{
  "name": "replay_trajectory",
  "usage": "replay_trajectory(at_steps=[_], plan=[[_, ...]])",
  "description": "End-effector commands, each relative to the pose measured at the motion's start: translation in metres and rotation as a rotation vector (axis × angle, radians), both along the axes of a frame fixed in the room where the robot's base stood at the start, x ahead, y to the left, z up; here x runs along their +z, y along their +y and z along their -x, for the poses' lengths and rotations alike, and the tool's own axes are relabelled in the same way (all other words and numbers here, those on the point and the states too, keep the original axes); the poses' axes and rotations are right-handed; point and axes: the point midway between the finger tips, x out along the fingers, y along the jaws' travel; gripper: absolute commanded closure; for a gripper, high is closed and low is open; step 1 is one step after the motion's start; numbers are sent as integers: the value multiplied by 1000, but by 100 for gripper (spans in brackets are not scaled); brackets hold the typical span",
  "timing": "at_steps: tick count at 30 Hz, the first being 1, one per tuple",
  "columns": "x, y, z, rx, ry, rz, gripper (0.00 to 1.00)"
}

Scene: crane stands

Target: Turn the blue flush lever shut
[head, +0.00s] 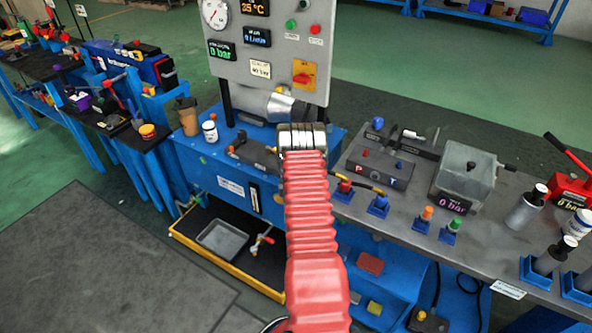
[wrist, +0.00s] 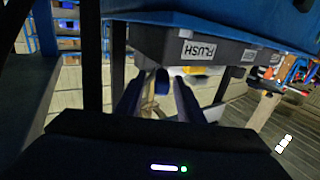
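A small dark blue piece (wrist: 162,82), possibly the flush lever, shows below the box, between my gripper's fingers. My gripper (wrist: 158,92) has its two dark fingers apart, one on each side of this piece. I cannot tell whether either finger touches it. In the head view my gripper is hidden, and I cannot make out the blue lever there.
In the head view a blue bench (head: 185,160) carries a gauge panel (head: 233,70). A yellow-edged tray (head: 190,242) below holds a grey pan (head: 222,239) and a red-handled valve (head: 263,239). A grey-topped bench (head: 405,212) stands at right. Floor is clear at front left.

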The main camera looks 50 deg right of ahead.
Motion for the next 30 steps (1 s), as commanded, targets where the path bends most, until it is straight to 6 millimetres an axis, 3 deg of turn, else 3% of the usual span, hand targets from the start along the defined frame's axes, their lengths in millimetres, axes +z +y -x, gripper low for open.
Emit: replay_trajectory(at_steps=[19, 30], plan=[[76, 1, 1, 2, -1, 1, 66], [89, 1, 2, 2, 1, 0, 66]])
